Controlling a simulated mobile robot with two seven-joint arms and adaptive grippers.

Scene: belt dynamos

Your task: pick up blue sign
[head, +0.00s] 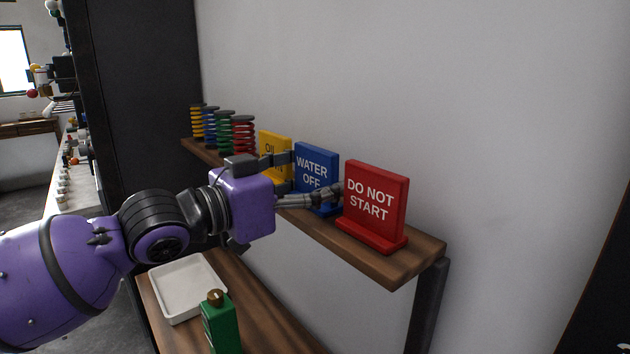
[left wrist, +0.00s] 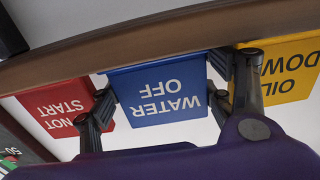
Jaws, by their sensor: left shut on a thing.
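The blue sign (head: 318,160) reads "WATER OFF" and stands on the wooden wall shelf (head: 400,266), between the red sign (head: 377,200) and the yellow sign (head: 273,145). My left gripper (head: 311,180) reaches in from the left with its fingers on either side of the blue sign, shut on it. In the left wrist view the blue sign (left wrist: 160,92) appears upside down between the two fingers. Part of its lower front is hidden by a finger in the head view. My right gripper is not in view.
Yellow, blue, green and red coil stacks (head: 224,127) stand at the shelf's far end. The red and yellow signs are close beside the fingers. Below are a white tray (head: 205,265) and a green block with a brass knob (head: 221,325). A grey wall is behind.

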